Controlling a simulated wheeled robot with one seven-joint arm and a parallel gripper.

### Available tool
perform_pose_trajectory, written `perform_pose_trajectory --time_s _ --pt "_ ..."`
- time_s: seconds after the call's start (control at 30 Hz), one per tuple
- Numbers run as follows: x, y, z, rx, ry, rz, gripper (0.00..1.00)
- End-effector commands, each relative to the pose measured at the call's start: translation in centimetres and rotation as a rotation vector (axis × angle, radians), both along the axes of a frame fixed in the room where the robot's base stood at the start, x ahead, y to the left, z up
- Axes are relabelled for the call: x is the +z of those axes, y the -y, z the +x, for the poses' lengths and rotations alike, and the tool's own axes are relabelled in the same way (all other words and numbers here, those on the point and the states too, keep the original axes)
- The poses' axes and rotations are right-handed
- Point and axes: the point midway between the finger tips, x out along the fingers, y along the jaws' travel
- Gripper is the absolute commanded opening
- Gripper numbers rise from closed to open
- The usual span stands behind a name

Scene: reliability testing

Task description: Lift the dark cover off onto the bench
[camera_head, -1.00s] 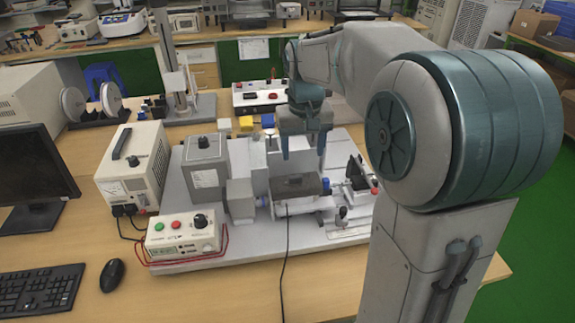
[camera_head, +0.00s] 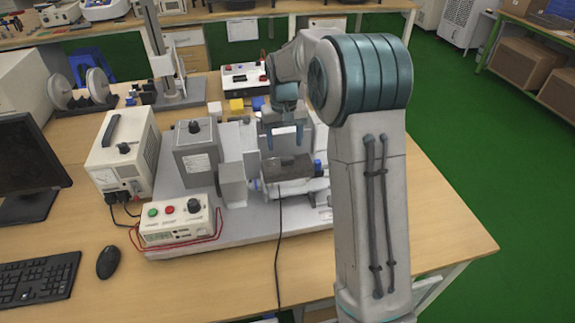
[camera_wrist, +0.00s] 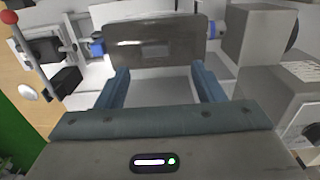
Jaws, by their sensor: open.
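The dark cover (camera_head: 288,167) is a smoky grey, box-like piece on the test rig in the middle of the bench (camera_head: 240,285). In the wrist view the cover (camera_wrist: 155,42) lies just past the fingertips, across the top middle. My gripper (camera_head: 285,143) is open and empty, fingers pointing down, above and slightly behind the cover in the head view. In the wrist view my gripper (camera_wrist: 160,72) has a finger near each side of the cover's lower edge. I cannot tell whether they touch it.
A grey box (camera_head: 197,160) and a control box with buttons (camera_head: 178,220) stand left of the cover. A black cable (camera_head: 278,240) runs from the rig toward the front. Bare bench lies in front of the rig.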

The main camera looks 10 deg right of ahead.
Motion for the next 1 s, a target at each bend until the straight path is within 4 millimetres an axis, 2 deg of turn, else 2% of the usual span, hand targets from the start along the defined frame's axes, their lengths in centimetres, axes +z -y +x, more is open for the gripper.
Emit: perform_pose_trajectory --time_s 0.17,0.43,0.73,0.9,1.0 --pt "-1.2 0.2 -0.2 0.0 -0.003 0.0 0.62" --pt "-5.0 0.6 -0.5 -0.001 -0.002 0.0 0.62" --pt "-5.5 0.6 -0.5 0.0 0.0 0.0 0.62" --pt "-5.5 0.6 -0.5 0.0 0.0 0.0 0.15" --pt "-5.5 0.6 -0.5 0.0 0.001 0.0 0.13"
